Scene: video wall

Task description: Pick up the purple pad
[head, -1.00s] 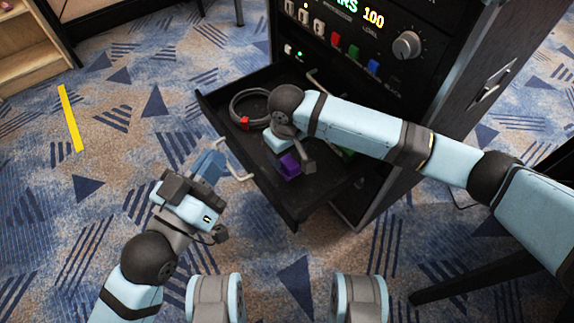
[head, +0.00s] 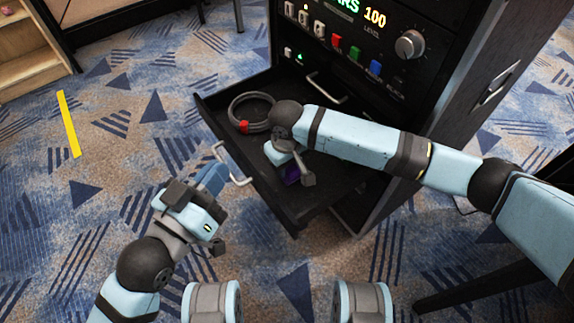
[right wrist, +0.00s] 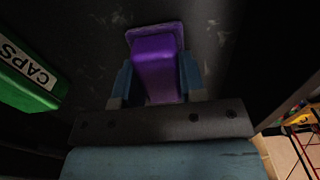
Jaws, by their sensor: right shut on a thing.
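The purple pad (right wrist: 157,65) is a small block with a wider flange at one end. In the right wrist view it sits between the two blue fingers of my right gripper (right wrist: 160,80), which is shut on it. In the head view the purple pad (head: 291,175) is partly hidden under my right wrist, inside the open black drawer (head: 318,203). My left gripper (head: 209,180) is outside the drawer, close to its handle; I cannot tell whether its fingers are open.
A coiled dark cable with a red tag (head: 244,127) lies in the drawer. A green block marked CAPS (right wrist: 27,85) is beside the pad. The drawer handle (head: 234,166) sticks out in front. The rack (head: 385,50) stands behind.

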